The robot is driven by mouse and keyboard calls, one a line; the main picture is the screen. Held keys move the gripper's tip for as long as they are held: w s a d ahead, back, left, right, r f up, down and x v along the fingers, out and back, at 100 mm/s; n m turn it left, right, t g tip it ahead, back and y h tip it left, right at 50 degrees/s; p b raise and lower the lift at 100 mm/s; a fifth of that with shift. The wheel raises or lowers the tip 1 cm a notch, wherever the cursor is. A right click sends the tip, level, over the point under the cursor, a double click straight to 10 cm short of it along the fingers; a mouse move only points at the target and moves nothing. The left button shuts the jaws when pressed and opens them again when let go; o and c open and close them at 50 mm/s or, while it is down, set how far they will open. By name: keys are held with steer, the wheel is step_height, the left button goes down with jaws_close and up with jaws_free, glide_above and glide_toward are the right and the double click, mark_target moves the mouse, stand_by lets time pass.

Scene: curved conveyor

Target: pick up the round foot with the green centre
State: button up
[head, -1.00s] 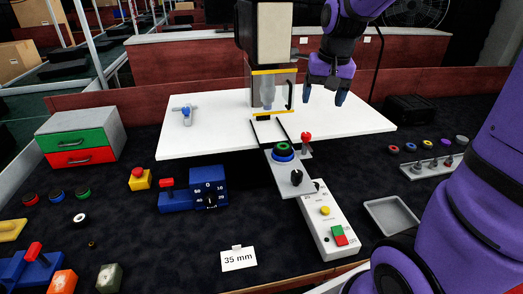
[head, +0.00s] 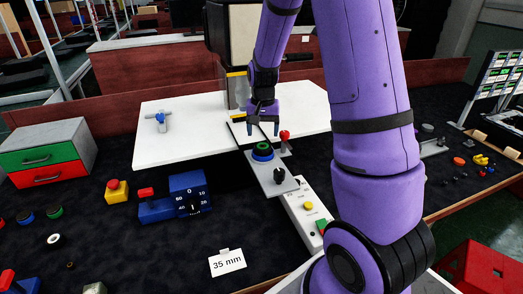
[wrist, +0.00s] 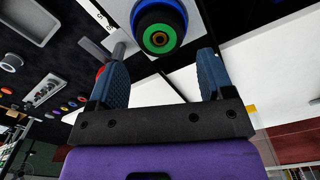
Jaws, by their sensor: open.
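A round black foot with a green centre (head: 262,149) sits on top of a blue-ringed round piece (head: 262,157), on the grey plate (head: 266,179) at the front of the white table. In the wrist view the green centre (wrist: 160,38) is a ring around a small tan middle, and the blue ring (wrist: 177,8) shows around it. My gripper (head: 263,129) is open and empty, just above and behind the stack. In the wrist view the green centre lies between and beyond the fingertips of my gripper (wrist: 163,65). No contact shows.
Another green-centred round piece (head: 55,211) lies far left. A blue dial block (head: 189,192) and a 35 mm card (head: 227,262) are in front left.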

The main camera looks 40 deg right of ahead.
mark_target(263, 146)
steer(key=shift+f, duration=2.95)
steer(key=c, duration=0.7)
